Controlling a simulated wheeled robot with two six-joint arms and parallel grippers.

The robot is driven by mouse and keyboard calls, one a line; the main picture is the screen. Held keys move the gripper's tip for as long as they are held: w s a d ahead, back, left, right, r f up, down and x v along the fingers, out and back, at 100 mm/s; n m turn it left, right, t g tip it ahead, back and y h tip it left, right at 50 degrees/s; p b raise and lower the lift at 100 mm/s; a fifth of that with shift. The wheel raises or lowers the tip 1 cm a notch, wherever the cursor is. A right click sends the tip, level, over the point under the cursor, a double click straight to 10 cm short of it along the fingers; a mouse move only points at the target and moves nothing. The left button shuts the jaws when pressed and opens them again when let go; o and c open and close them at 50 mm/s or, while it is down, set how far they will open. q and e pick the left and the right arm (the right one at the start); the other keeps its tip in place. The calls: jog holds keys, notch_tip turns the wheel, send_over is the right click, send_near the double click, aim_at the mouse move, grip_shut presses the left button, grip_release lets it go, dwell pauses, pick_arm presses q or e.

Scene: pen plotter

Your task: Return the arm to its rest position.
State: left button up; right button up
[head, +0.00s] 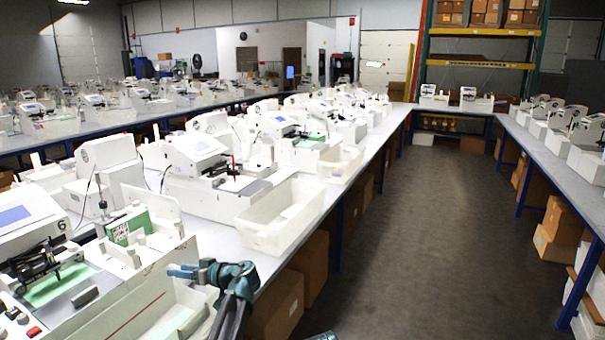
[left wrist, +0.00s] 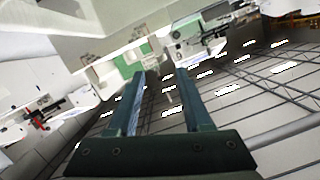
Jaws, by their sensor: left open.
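My left gripper (head: 176,271) is at the bottom of the head view, its teal jaws pointing left over the front edge of the near table. In the left wrist view its two fingers (left wrist: 160,75) are apart, with nothing between them. A pen plotter (head: 35,265) with a blue screen stands on the table at the left, apart from the gripper. An open white bin (head: 120,312) lies in front of it, close to the jaws. A small teal piece, perhaps of my right gripper (head: 321,336), shows at the bottom edge; its jaws cannot be made out.
More white machines (head: 195,150) line the long table. An empty white bin (head: 283,215) sits near its front edge. A green and white box (head: 128,226) stands by the near plotter. Cardboard boxes (head: 275,305) are under the table. The aisle floor (head: 425,240) at right is clear.

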pick_arm(q)
jog(key=s+d+f+m+g+h, duration=0.2)
jog(key=s+d+f+m+h, duration=0.2)
jog(key=s+d, duration=0.5)
jog(key=s+d+f+m+g+h, duration=0.2)
jog(key=s+d+f+m+h, duration=0.3)
jog(key=s+d+f, duration=0.2)
jog(key=s+d+f+m+g+h, duration=0.1)
jog(key=s+d+f+m+h, duration=0.3)
jog(key=s+d, duration=0.8)
notch_tip(320, 180, down, 2)
jog(key=shift+s+f+m+g, duration=0.1)
jog(key=shift+s+m+g, duration=0.25)
jog(key=shift+s, duration=0.4)
jog(key=shift+a, duration=0.1)
